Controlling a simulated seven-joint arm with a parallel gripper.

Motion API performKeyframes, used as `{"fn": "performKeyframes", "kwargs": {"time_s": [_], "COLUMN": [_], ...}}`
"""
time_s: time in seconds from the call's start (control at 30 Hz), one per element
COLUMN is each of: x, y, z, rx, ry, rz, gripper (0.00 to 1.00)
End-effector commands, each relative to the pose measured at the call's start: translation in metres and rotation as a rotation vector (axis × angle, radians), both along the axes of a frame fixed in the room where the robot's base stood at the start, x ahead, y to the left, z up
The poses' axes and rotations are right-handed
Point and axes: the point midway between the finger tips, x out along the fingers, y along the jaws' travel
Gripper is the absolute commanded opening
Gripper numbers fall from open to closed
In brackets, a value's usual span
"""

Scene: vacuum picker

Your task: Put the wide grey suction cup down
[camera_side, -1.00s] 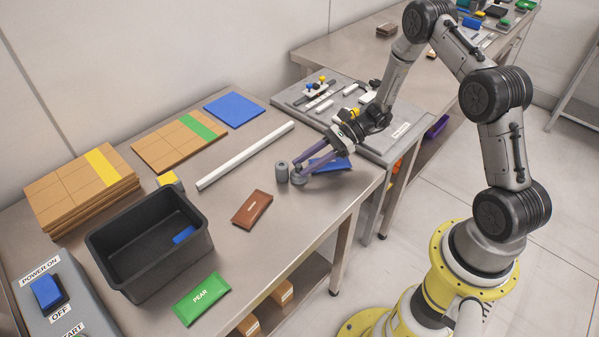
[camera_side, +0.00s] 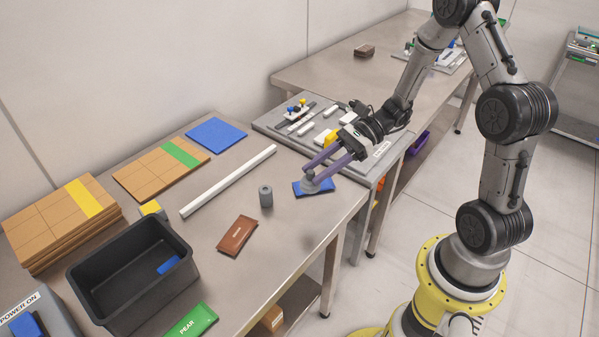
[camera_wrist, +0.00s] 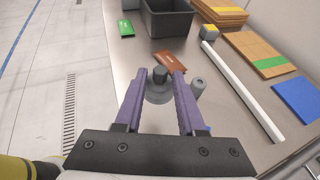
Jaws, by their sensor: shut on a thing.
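The wide grey suction cup (camera_side: 313,185) has a broad round base and a narrower dark neck. My gripper (camera_side: 309,171) is shut on it, with the purple fingers either side of the neck. In the wrist view the cup (camera_wrist: 158,94) shows between the fingertips of my gripper (camera_wrist: 160,74). The cup is in front of or over a blue packet (camera_side: 328,187) near the table's right end. I cannot tell whether its base touches the packet.
A narrower grey cylinder (camera_side: 265,197) stands to the left, apart from the cup. A brown packet (camera_side: 237,236), a white bar (camera_side: 230,180) and a black bin (camera_side: 110,300) lie further left. A grey tray (camera_side: 275,124) with small parts is behind my gripper.

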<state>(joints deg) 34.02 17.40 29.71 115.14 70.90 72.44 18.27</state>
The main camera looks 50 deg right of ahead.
Motion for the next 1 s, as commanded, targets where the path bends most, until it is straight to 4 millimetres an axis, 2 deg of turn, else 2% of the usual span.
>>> {"fn": "performKeyframes", "kwargs": {"time_s": [0.1,0.3,0.6,0.67,0.77,0.9,1.0], "x": [-0.024,-0.048,-0.055,-0.049,-0.025,0.030,0.075], "y": [-0.001,-0.002,-0.003,-0.008,-0.024,-0.042,-0.041], "z": [0.011,0.022,0.023,0.021,0.017,0.014,0.016], "rx": [-0.001,-0.002,0.000,-0.001,-0.001,-0.002,-0.001], "ry": [-0.003,-0.002,0.000,0.000,-0.002,-0.003,-0.004], "rz": [-0.004,-0.002,-0.017,-0.050,-0.149,-0.315,-0.414], "gripper": [0.00,0.00,0.00,0.00,0.00,0.00,0.00]}}
